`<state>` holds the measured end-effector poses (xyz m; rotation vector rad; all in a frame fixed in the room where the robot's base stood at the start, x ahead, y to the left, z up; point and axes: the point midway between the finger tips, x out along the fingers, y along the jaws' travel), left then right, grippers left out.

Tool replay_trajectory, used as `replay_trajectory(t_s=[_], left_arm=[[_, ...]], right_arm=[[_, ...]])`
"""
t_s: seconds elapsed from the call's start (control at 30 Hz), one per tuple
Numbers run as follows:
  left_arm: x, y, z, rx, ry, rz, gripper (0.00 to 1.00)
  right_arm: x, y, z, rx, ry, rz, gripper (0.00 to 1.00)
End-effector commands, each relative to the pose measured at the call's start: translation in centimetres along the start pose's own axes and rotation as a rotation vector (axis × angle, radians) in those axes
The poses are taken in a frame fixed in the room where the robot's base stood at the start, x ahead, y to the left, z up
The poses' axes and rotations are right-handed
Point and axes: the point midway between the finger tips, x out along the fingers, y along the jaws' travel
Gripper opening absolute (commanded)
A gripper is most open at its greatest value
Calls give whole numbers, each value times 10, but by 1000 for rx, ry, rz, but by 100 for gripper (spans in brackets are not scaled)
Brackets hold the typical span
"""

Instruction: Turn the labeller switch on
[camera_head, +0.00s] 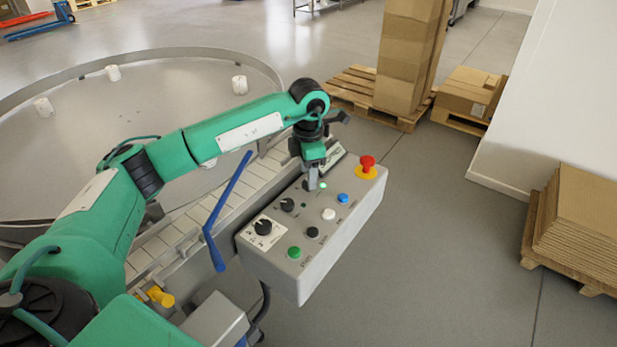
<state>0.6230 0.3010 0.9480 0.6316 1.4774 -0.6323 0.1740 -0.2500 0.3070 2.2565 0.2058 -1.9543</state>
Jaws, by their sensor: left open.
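The grey control box (325,250) carries several controls on its sloped top. A large black rotary knob (263,226) sits on a white plate at its left end, and a smaller black knob (287,204) is further along the same row. I cannot read which one is the labeller switch. My left gripper (311,184) is open and points down over the far part of this row, beyond the smaller knob. It hides the panel beneath it, so a switch between its fingers, or contact with one, cannot be made out. My right gripper is out of view.
A red emergency button (367,163) stands up at the panel's far end, close to my gripper. Blue (342,198), white (328,214), black (312,232) and green (294,252) buttons line the front. A blue lever (228,195) rises at the left, by the conveyor (180,232).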

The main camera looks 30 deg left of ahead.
Motion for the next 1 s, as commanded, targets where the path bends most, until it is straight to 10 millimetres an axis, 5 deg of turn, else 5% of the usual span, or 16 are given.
replay_trajectory(t_s=[0.13,0.5,1.0], left_arm=[[-35,1,1,-1,-5,4,52],[-105,0,0,0,-3,2,52],[-116,0,0,0,-1,1,52]], right_arm=[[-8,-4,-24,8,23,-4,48],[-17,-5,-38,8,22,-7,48],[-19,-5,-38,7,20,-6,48]])
